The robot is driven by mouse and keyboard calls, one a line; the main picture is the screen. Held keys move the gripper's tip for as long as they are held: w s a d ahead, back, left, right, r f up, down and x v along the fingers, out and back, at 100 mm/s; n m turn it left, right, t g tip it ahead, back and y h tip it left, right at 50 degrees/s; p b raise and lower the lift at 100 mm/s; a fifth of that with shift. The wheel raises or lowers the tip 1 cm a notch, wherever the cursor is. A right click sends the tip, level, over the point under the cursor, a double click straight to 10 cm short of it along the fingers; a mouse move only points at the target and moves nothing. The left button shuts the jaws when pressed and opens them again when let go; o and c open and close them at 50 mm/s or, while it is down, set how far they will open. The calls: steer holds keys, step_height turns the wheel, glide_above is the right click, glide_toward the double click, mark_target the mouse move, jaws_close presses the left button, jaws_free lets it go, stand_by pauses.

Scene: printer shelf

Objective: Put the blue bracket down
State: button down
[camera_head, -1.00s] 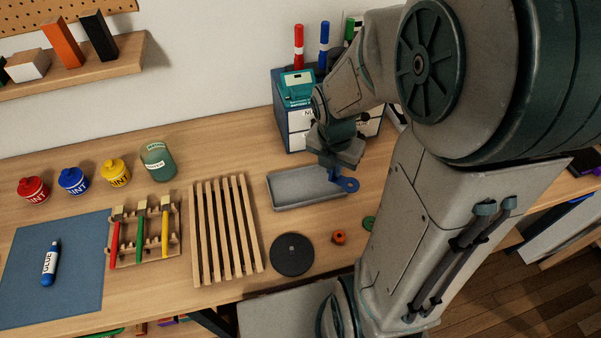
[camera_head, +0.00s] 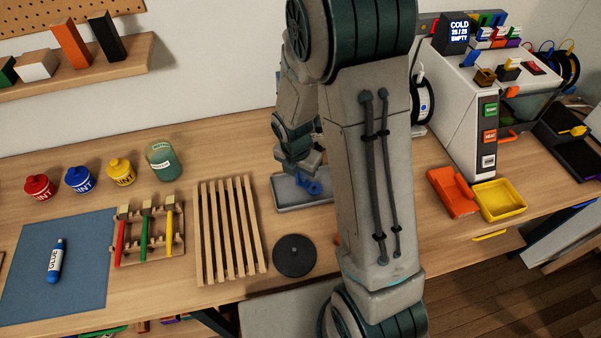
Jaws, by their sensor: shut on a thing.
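The blue bracket (camera_head: 313,187) is a small blue piece with a rounded end, seen under my gripper (camera_head: 301,174). My gripper is shut on the bracket and points down over the shallow grey tray (camera_head: 287,208). The bracket appears over the tray's inside. I cannot tell whether it touches the tray floor. My own arm hides the tray's right part and whatever lies behind it.
A slatted wooden rack (camera_head: 231,230) and a black disc (camera_head: 294,256) lie left of and in front of the tray. A brush holder (camera_head: 150,240) stands further left. A white printer (camera_head: 462,110), an orange tray (camera_head: 452,192) and a yellow tray (camera_head: 499,200) are at right.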

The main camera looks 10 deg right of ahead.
steer(key=shift+f, duration=0.4)
steer(key=shift+f, duration=0.1)
steer(key=shift+f, duration=0.15)
steer(key=c, duration=1.8)
jaws_free()
steer(key=shift+c, duration=0.2)
